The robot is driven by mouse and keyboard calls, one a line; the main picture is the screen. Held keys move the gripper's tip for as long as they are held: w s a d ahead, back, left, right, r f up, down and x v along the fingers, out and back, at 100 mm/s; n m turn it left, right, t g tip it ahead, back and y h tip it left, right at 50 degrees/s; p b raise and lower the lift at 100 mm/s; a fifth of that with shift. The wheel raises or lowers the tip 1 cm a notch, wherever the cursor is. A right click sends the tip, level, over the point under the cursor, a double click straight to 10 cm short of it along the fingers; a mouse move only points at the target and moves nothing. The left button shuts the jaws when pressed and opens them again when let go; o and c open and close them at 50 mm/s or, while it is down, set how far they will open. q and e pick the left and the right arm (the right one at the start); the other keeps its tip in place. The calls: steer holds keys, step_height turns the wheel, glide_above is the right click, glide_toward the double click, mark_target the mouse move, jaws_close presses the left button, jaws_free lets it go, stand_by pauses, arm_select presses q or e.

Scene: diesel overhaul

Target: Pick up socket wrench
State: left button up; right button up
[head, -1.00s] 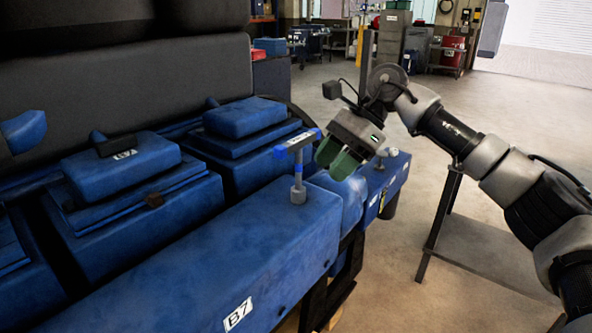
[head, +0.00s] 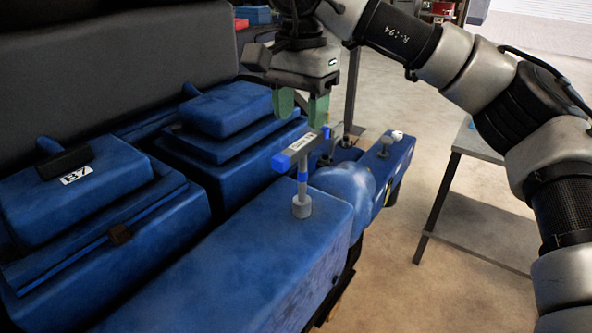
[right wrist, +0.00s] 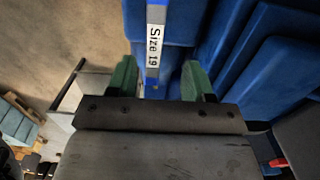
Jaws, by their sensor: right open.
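The socket wrench (head: 302,172) stands upright on the flat top of the blue engine housing (head: 240,262). It is T-shaped, with a grey shaft, a round grey foot and a crossbar with blue ends. In the right wrist view its crossbar (right wrist: 155,45) carries a "Size 19" label and lies between the finger lines, beyond the tips. My right gripper (head: 301,112) has green fingers. It is open and empty, pointing down just above and behind the crossbar. It also shows in the right wrist view (right wrist: 160,78). My left gripper is not in view.
Blue cylinder covers (head: 222,112) rise to the left of the wrench, before a dark wall. A blue part with a white knob (head: 396,135) extends behind right. A metal side table (head: 480,210) stands on the right, with open floor around it.

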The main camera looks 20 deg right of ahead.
mark_target(304, 141)
steer(key=f, duration=0.1)
steer(key=s+f, duration=0.1)
steer(key=f, duration=0.1)
steer(key=shift+s+d, duration=0.1)
steer(key=shift+s, duration=0.2)
steer(key=shift+w+f+p, duration=0.1)
steer(key=shift+f+p, duration=0.2)
steer(key=shift+p, duration=0.05)
steer(key=f, duration=0.1)
steer(key=f+p, duration=0.1)
steer(key=f, duration=0.1)
steer(key=f+p, duration=0.1)
steer(key=shift+w+f, duration=0.2)
steer(key=shift+w, duration=0.05)
steer(key=shift+f, duration=0.4)
steer(key=shift+c, duration=0.6)
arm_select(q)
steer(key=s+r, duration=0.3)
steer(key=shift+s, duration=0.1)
arm_select(e)
jaws_close()
